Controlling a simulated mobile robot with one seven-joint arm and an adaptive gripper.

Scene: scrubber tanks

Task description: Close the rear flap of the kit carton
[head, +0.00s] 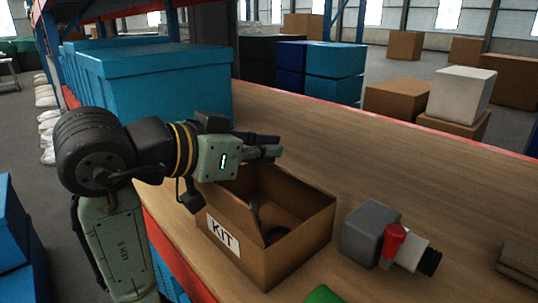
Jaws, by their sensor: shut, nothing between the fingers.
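The brown kit carton (285,262) stands on the wooden bench with a white KIT label (222,236) on its front-left side. Its top is open and I see into it. My gripper (272,150) is shut and empty. It appears above the carton's far-left edge, pointing right; I cannot tell whether it touches the carton. My arm and gripper hide part of the carton's left rear.
A grey block with a red-and-white fitting (393,242) stands right of the carton. A green item (324,294) sits at the front edge. A large blue bin (155,80) stands behind my arm. The bench (360,160) behind the carton is clear.

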